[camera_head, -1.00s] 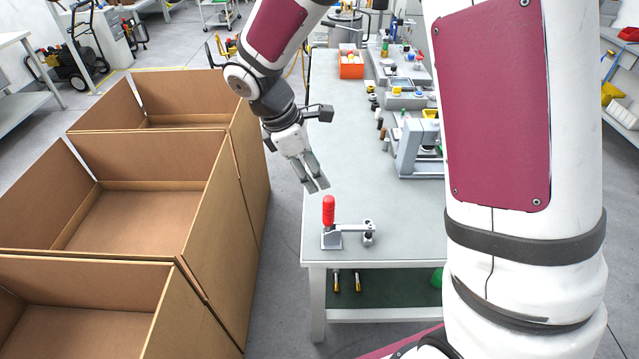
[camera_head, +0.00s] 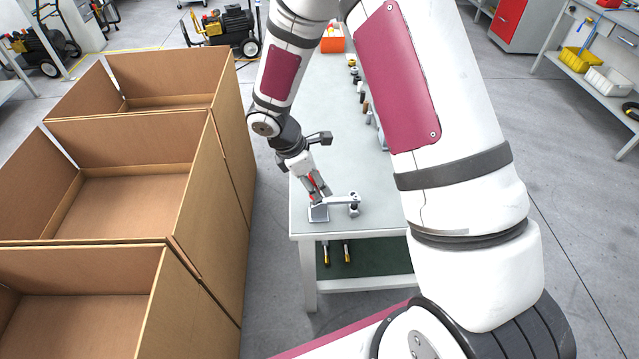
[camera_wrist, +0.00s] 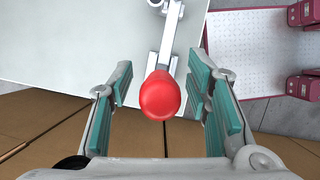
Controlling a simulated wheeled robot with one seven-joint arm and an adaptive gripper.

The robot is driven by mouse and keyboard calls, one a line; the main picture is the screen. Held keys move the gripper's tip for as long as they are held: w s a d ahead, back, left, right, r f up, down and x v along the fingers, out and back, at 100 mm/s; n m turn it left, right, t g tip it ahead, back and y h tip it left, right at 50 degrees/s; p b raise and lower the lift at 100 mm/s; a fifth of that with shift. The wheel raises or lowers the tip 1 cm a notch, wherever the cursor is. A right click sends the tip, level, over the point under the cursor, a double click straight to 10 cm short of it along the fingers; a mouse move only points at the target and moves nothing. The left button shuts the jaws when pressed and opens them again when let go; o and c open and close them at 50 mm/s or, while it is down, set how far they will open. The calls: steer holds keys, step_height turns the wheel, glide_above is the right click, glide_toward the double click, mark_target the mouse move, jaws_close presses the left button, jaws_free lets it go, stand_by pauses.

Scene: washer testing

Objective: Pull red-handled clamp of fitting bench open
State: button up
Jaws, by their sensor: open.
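The toggle clamp (camera_head: 318,212) sits near the front left corner of the fitting bench (camera_head: 340,178). Its red handle (camera_wrist: 160,95) stands upright, and its metal arm (camera_head: 341,198) points right. My gripper (camera_head: 319,189) is at the handle from above. In the wrist view the open fingers (camera_wrist: 163,98) are on either side of the red knob, with a gap on both sides. In the head view the fingers hide much of the handle.
Open cardboard boxes (camera_head: 205,180) stand in a row left of the bench, separated from it by a strip of floor. My arm hides much of the bench's right side. An orange bin (camera_head: 333,42) is at the far end.

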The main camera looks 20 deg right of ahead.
steer(key=shift+d+f, duration=0.25)
steer(key=shift+f, duration=0.4)
jaws_close()
